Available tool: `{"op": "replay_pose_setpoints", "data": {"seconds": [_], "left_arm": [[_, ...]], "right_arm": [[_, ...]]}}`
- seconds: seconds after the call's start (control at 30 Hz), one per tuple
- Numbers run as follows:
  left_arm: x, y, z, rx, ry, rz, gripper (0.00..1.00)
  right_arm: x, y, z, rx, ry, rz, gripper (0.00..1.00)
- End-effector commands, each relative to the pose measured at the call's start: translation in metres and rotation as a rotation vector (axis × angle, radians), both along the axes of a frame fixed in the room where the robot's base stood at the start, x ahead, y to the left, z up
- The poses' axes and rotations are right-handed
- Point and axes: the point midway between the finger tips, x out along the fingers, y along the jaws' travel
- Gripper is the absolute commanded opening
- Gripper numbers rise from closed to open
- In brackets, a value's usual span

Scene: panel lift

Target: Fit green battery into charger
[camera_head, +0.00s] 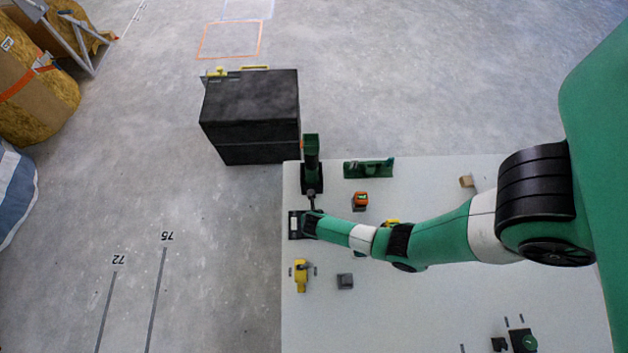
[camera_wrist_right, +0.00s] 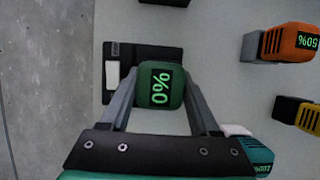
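The green battery (camera_wrist_right: 160,84) shows a 0% display in the right wrist view. My right gripper (camera_wrist_right: 160,92) has its two grey fingers against the battery's sides. The battery is over the black charger (camera_wrist_right: 122,52), which has a white label at its left. I cannot tell whether the battery touches the charger or is held just above it. In the head view the charger (camera_head: 294,226) lies at the table's left edge, partly covered by my right arm, and the battery is hidden there. My left gripper is not in view.
An orange battery (camera_wrist_right: 290,42) and a yellow one (camera_wrist_right: 306,116) lie to the right, with a teal one (camera_wrist_right: 256,156) close to the right finger. A green tool (camera_head: 311,150) stands beyond the charger. The white table (camera_head: 430,310) has free room at the front.

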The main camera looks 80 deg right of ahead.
Motion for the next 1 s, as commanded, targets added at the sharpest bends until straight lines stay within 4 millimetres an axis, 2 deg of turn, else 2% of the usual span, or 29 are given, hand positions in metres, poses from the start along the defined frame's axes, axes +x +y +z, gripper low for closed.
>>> {"op": "replay_pose_setpoints", "data": {"seconds": [0.03, 0.2, 0.53, 0.67, 0.9, 1.0], "left_arm": [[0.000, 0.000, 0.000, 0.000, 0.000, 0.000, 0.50], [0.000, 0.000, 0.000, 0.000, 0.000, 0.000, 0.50], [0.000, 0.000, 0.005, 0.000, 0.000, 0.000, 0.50], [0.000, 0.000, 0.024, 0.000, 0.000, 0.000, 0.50], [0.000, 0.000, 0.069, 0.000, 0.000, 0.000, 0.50], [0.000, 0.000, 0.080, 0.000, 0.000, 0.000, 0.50]], "right_arm": [[0.000, 0.000, 0.000, -0.001, -0.001, 0.000, 0.69], [0.000, 0.000, 0.000, 0.000, 0.000, 0.000, 0.97], [-0.001, 0.001, 0.005, 0.001, 0.002, 0.001, 0.97], [-0.002, 0.008, 0.027, 0.000, 0.000, 0.002, 0.97], [-0.008, 0.029, 0.082, 0.000, -0.001, 0.004, 0.97], [-0.011, 0.036, 0.097, 0.000, 0.000, 0.003, 0.97]]}}
